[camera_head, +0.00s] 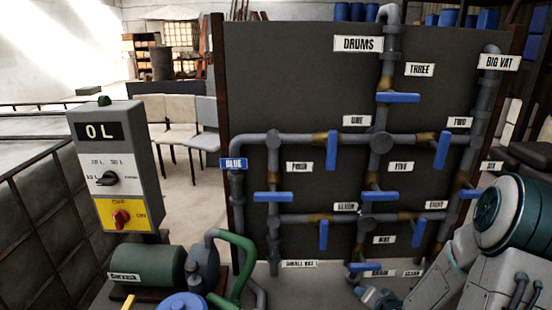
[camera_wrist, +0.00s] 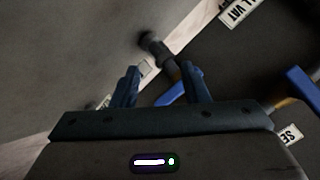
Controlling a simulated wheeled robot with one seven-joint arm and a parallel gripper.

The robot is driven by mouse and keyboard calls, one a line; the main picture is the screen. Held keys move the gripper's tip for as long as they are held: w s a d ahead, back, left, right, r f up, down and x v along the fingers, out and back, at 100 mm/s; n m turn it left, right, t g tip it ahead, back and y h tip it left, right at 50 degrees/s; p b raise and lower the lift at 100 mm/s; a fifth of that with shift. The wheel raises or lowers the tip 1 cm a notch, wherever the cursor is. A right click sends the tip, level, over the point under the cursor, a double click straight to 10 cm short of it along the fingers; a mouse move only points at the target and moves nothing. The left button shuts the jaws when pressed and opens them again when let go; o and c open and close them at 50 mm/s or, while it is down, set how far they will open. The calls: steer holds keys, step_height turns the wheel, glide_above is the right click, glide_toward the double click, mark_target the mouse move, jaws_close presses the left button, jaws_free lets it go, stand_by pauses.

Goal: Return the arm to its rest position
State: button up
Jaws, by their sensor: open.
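My arm (camera_head: 497,215) comes in from the right edge of the head view, bent, in front of the lower right of the pipe panel. My gripper (camera_head: 376,297) is low in that view near the bottom edge, below the lowest valves and partly cut off. In the wrist view my gripper (camera_wrist: 160,70) has its two dark blue fingers apart with nothing held between them. A blue valve handle (camera_wrist: 170,96) shows behind the gap between the fingers; I cannot tell how far off it is.
The dark panel (camera_head: 290,80) carries grey pipes and several blue valve handles (camera_head: 398,97) with white labels. A control box (camera_head: 115,165) reading "0 L" stands left. A green pump motor (camera_head: 147,265) and hose (camera_head: 243,262) are at bottom left. Chairs (camera_head: 180,120) stand behind.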

steer(key=s+a+r+n+g, duration=0.3)
steer(key=s+a+r+n, duration=0.1)
steer(key=s+r, duration=0.6)
steer(key=s+a+r+n+g+h, duration=0.1)
steer(key=s+a+r+n+g, duration=0.2)
steer(key=s+a+r, duration=0.3)
steer(key=s+r+g, duration=0.1)
steer(key=s+r, duration=0.2)
steer(key=s, duration=0.1)
steer(key=shift+s+a+r+n, duration=0.25)
steer(key=shift+s+r+n, duration=0.05)
steer(key=shift+r+n, duration=0.1)
